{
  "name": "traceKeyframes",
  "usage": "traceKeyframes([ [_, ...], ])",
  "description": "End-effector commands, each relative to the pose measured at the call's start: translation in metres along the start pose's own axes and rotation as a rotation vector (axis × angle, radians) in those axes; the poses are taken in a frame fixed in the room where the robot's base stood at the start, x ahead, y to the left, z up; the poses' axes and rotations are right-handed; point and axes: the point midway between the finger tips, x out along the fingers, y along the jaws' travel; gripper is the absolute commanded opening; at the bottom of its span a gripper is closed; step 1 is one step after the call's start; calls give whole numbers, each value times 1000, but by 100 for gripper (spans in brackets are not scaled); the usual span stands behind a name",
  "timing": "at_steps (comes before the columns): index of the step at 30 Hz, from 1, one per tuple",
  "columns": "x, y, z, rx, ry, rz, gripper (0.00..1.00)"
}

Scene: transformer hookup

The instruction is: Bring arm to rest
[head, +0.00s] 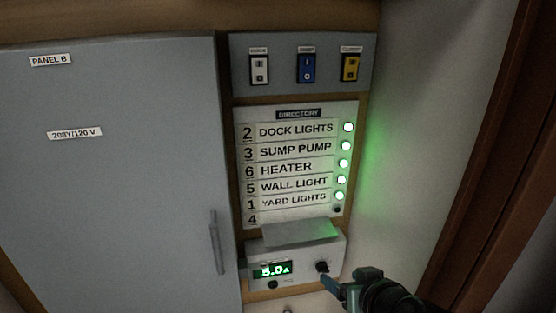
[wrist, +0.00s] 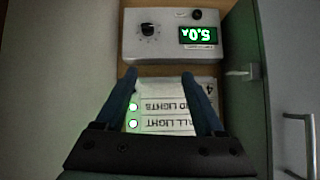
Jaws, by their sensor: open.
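My gripper (head: 345,287) is at the lower right of the head view, close to the knob (head: 322,267) of a grey meter box (head: 305,262). The box's green display reads 5.0 A. In the wrist view my gripper (wrist: 158,75) has its two blue fingers apart with nothing between them. The upside-down meter box (wrist: 172,50) lies beyond the fingertips, with its black knob (wrist: 148,30) and lit display. The directory board (wrist: 165,122) shows between and behind the fingers. I cannot tell the exact distance from the fingers to the box or board.
A closed grey cabinet (head: 110,180) labelled PANEL B, with a vertical handle (head: 216,243), fills the left. The directory (head: 295,165) has several lit green lamps and one dark. Three switches, white, blue and yellow, sit on the plate (head: 280,65) above. A pale wall is at right.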

Motion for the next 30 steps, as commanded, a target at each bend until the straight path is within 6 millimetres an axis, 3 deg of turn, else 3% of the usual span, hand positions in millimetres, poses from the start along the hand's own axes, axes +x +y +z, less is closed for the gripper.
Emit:
traceKeyframes([
  [5, -28, -13, -75, -51, 193, 101, 71],
  [8, -55, -27, -122, -76, 333, 152, 71],
  [11, -96, -49, -174, -100, 512, 197, 71],
  [14, -149, -78, -222, -117, 717, 225, 71],
  [18, -234, -121, -269, -127, 1005, 232, 71],
  [24, -343, -171, -292, -121, 1338, 195, 71],
  [27, -375, -184, -292, -117, 1434, 176, 71],
  [30, -391, -190, -291, -114, 1483, 168, 71],
])
